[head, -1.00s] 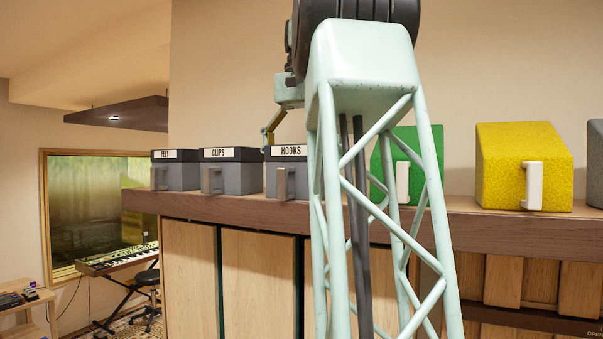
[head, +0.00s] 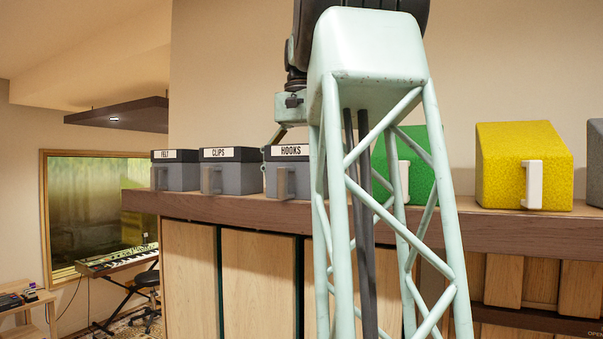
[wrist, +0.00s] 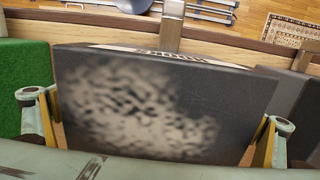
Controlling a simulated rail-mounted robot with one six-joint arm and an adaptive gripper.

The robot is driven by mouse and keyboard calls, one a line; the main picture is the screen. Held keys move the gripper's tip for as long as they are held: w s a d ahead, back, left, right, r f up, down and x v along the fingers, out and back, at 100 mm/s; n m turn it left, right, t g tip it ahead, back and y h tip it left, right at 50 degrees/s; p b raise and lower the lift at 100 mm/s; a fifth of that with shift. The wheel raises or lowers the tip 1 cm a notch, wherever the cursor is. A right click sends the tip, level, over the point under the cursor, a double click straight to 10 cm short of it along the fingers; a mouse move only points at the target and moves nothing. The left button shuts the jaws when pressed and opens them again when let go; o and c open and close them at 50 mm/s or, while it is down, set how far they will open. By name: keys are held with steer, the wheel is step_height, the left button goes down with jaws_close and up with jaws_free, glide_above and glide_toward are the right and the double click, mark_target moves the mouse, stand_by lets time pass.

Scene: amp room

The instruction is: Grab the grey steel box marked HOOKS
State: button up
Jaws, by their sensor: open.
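The grey steel box marked HOOKS (head: 292,171) stands on the wooden shelf, with a dark lid, a white label and a grey front handle. My arm's lattice link hides its right side in the head view. In the wrist view I look down on its dark top (wrist: 165,105), with the label and handle at the upper edge. My gripper (wrist: 155,128) is open over the box, with one finger beside each side. Small gaps seem to show, but contact is hard to judge. In the head view only a bit of the gripper shows behind the box.
The CLIPS box (head: 229,172) stands close to the left and the FELT box (head: 175,171) beyond it. A green box (head: 418,165) stands to the right, then a yellow one (head: 522,165). The wooden shelf (head: 235,209) has a wall behind it.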

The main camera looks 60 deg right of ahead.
steer(key=shift+c, duration=0.2)
stand_by(0.3)
steer(key=c, duration=0.9)
steer(key=shift+r, duration=0.55)
steer(key=c, duration=0.7)
steer(key=shift+r, duration=1.25)
steer(key=s+a+b, duration=0.1)
steer(key=s+a, duration=0.2)
steer(key=s, duration=0.1)
steer(key=s+a+r, duration=0.1)
steer(key=s+a, duration=0.2)
steer(key=a, duration=0.1)
steer(key=s+a+b, duration=0.1)
steer(key=s+a, duration=0.3)
steer(key=shift+s+r+b, duration=0.25)
steer(key=shift+s+b, duration=0.05)
steer(key=shift+s, duration=0.05)
